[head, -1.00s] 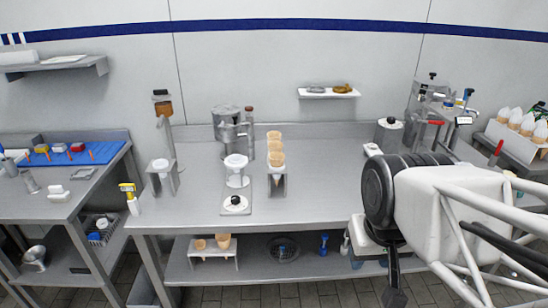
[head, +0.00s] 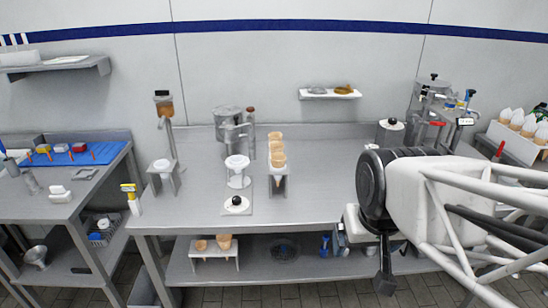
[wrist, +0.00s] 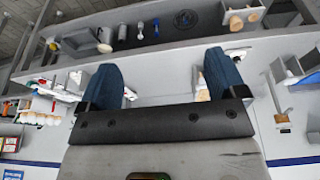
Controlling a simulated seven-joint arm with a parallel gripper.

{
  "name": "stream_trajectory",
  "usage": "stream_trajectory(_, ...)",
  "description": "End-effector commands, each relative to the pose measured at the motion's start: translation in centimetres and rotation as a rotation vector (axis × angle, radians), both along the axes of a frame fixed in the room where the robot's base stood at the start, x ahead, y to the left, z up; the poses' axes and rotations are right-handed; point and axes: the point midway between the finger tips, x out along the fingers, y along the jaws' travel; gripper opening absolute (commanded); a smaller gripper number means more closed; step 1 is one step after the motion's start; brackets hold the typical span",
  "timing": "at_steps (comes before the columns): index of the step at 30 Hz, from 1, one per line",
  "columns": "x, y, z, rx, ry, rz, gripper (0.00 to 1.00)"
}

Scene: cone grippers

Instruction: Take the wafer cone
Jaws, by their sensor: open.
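Tan wafer cones (head: 277,158) stand in a row in a metal holder (head: 279,184) at the middle of the steel table in the head view. Two more tan cones (head: 224,241) sit in a white rack on the lower shelf; these seem to show in the wrist view too (wrist: 256,14). My gripper (wrist: 163,78) has two blue fingers spread wide in the wrist view, with nothing between them. In the head view, my arm is at the right, in front of the table edge and well apart from the cones. Its fingers are hard to make out there.
A white-and-metal dispenser (head: 238,170) stands just left of the cone holder. White-wrapped cones (head: 515,120) stand at the far right. A bottle with a yellow top (head: 132,201) is near the left table edge. The tabletop (head: 325,190) right of the holder is clear.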

Motion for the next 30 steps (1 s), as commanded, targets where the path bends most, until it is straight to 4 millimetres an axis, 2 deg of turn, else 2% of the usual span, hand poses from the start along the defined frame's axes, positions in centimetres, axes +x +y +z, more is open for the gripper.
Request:
stream_trajectory(5, 5.3, 0.6, -0.2, -0.002, -0.088, 0.017, 0.9)
stream_trajectory(15, 17.8, 2.6, -1.3, 0.003, -0.316, 0.059, 0.9)
stream_trajectory(23, 26.7, 4.8, -3.0, 0.016, -0.491, 0.093, 0.9)
stream_trajectory(30, 34.2, 7.2, -5.3, 0.035, -0.652, 0.124, 0.9)
